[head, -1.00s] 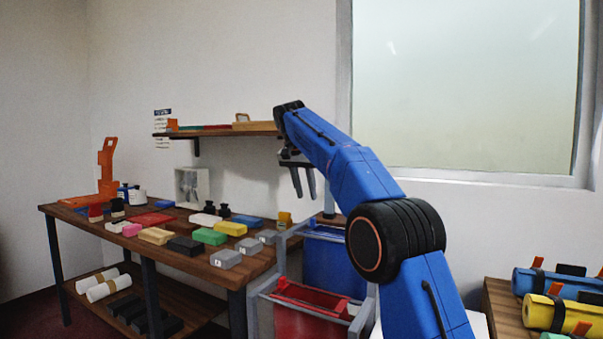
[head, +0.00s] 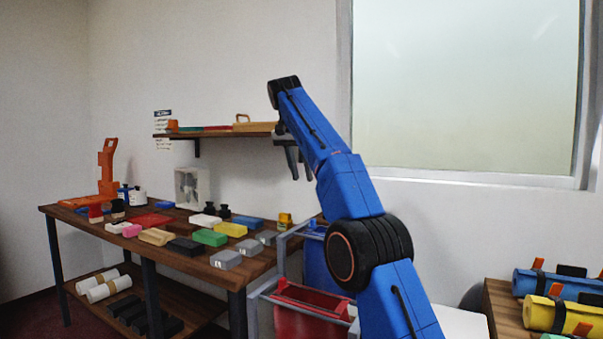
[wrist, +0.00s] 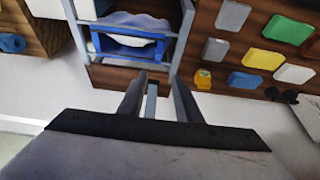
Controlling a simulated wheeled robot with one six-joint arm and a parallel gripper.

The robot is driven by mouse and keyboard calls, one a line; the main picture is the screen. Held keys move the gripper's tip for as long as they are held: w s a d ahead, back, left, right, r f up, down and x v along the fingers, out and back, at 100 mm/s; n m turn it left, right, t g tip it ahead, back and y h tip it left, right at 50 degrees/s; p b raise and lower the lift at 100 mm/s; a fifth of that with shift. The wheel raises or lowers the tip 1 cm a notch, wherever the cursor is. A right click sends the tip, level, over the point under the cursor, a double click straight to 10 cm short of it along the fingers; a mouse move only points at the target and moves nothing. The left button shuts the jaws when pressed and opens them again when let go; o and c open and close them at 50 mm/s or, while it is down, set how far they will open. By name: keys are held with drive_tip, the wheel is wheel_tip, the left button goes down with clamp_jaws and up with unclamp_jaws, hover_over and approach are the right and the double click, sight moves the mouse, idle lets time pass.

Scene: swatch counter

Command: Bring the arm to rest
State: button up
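My gripper (head: 301,174) hangs from the end of my raised blue arm, fingers pointing down, in front of the wall beside the shelf. In the wrist view, the two fingers of my gripper (wrist: 158,80) stand apart with nothing held between them. Below it is a grey-framed cart with a blue bin (head: 318,262) and a red bin (head: 305,315). The blue bin (wrist: 126,47) also shows beyond the fingertips in the wrist view.
A wooden counter (head: 75,212) at the left bears several coloured blocks and an orange stand (head: 107,168). A wall shelf (head: 222,134) lies close behind my arm. At the right, another table (head: 505,310) holds blue and yellow rolls.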

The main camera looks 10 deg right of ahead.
drive_tip(key=s+d+r+n, duration=0.1)
drive_tip(key=s+d+n, duration=0.1)
drive_tip(key=s+d, duration=0.7)
drive_tip(key=s+d+f+n+y, duration=0.15)
drive_tip(key=s+f, duration=0.25)
drive_tip(key=s, duration=0.4)
drive_tip(key=s+d+f+n, duration=0.1)
drive_tip(key=s+d+f, duration=0.2)
drive_tip(key=s, duration=0.5)
drive_tip(key=s+d+f+n, duration=0.1)
drive_tip(key=s+f, duration=1.4)
drive_tip(key=f, duration=0.1)
drive_tip(key=s+d+f+n+t+y, duration=0.1)
drive_tip(key=s+d+f, duration=0.1)
drive_tip(key=s+f, duration=1.2)
drive_tip(key=shift+s+d+f+n, duration=0.25)
drive_tip(key=shift+s+f+n, duration=0.1)
drive_tip(key=shift+f, duration=0.55)
drive_tip(key=shift+c, duration=0.3)
